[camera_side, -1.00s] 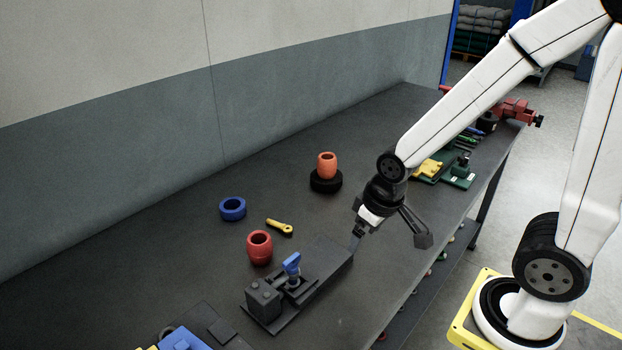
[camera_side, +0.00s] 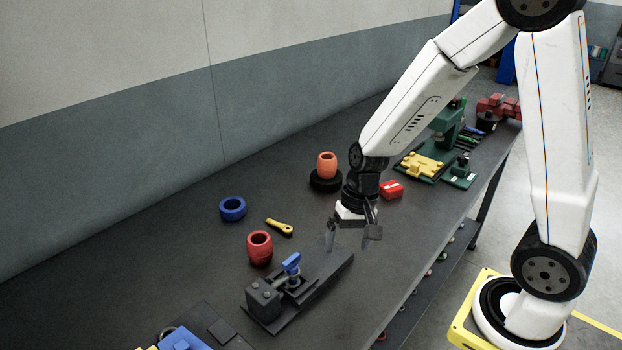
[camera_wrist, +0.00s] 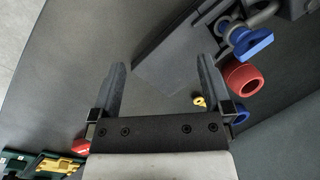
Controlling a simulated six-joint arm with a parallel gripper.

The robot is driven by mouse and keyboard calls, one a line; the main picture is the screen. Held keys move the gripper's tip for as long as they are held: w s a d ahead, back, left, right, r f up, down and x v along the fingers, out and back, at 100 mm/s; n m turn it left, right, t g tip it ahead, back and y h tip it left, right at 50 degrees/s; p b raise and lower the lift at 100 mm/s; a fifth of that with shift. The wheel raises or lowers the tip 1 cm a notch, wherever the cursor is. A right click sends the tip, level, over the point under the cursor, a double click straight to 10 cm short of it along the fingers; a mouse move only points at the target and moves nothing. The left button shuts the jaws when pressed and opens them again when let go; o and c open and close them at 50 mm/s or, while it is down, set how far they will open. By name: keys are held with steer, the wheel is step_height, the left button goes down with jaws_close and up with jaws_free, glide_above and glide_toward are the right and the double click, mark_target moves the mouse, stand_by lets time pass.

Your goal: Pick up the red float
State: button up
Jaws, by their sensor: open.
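The red float (camera_side: 260,248) is a hollow barrel shape standing upright on the dark bench, left of my gripper in the side view. It also shows in the wrist view (camera_wrist: 243,77), right of my fingers, with its open end visible. My gripper (camera_side: 348,240) is open and empty, pointing down above the bench near the far end of the dark clamp fixture. The float is outside the fingers.
The clamp fixture with a blue handle (camera_side: 291,263) stands close in front of the float. A yellow tool (camera_side: 279,227) and a blue ring (camera_side: 232,209) lie behind it. An orange float (camera_side: 327,165) sits on a black ring (camera_side: 326,181). A red box (camera_side: 392,190) lies beyond my wrist.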

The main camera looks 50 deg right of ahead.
mark_target(258, 246)
steer(key=w+f+m+y, duration=0.1)
steer(key=w+m, duration=0.1)
steer(key=w+a+f+m+y, duration=0.1)
steer(key=w+m+y, duration=0.1)
steer(key=m, duration=0.1)
steer(key=w+a+f+m+y, duration=0.1)
steer(key=w+m+y, duration=0.1)
steer(key=shift+w+a, duration=0.15)
steer(key=shift+a, duration=0.05)
steer(key=w+m+t+y, duration=0.1)
steer(key=w+m, duration=0.1)
steer(key=w, duration=0.1)
steer(key=w+f+m+t+y, duration=0.1)
steer(key=w+m+y, duration=0.1)
steer(key=w+m, duration=0.1)
steer(key=w+d+f+m+t+y, duration=0.1)
steer(key=w+m+t, duration=0.1)
steer(key=w+m, duration=0.1)
steer(key=shift+f+y, duration=0.1)
steer(key=shift+y, duration=0.2)
steer(key=shift+w+d+m+t, duration=0.15)
steer(key=shift+w+m+t, duration=0.25)
steer(key=shift+w, duration=0.1)
steer(key=shift+x, duration=1.4)
steer(key=shift+x, duration=2.55)
